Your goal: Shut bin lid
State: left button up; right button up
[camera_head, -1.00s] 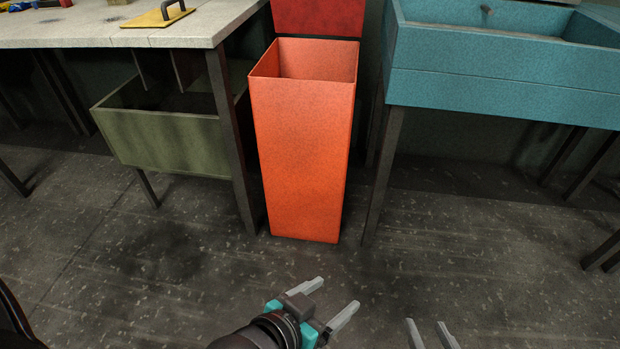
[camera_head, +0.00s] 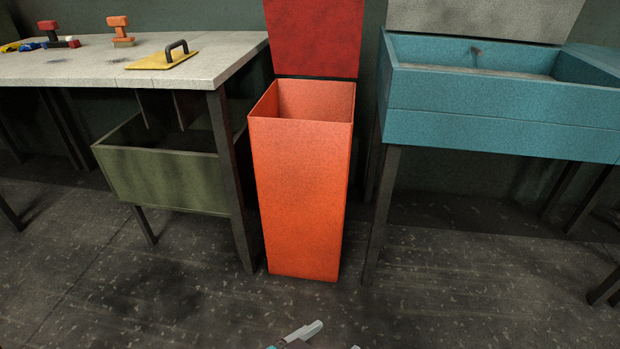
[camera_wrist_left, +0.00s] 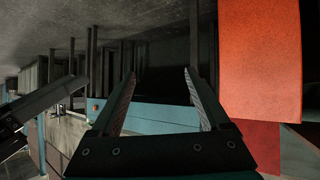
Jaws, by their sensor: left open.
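The orange bin (camera_head: 300,195) stands upright on the floor between the two benches, its top uncovered. Its red lid (camera_head: 315,38) is raised upright behind the opening. In the left wrist view the bin (camera_wrist_left: 260,60) is at the right, with the red lid (camera_wrist_left: 255,145) below it. My left gripper (camera_head: 330,337) barely shows at the bottom edge of the head view, low and in front of the bin. In the left wrist view its fingers (camera_wrist_left: 159,73) are apart with nothing between them, clear of the bin.
Left of the bin is a pale workbench (camera_head: 215,60) with a yellow float (camera_head: 163,60), above a green trough (camera_head: 165,178). Right of it is a teal basin (camera_head: 490,115) on dark legs. The floor (camera_head: 420,290) in front is clear.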

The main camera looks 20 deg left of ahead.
aim_at(307, 37)
jog(key=i, duration=0.45)
jog(key=i+u, duration=0.3)
jog(key=i, duration=0.2)
jog(key=i+u, duration=0.35)
jog(key=i, duration=0.15)
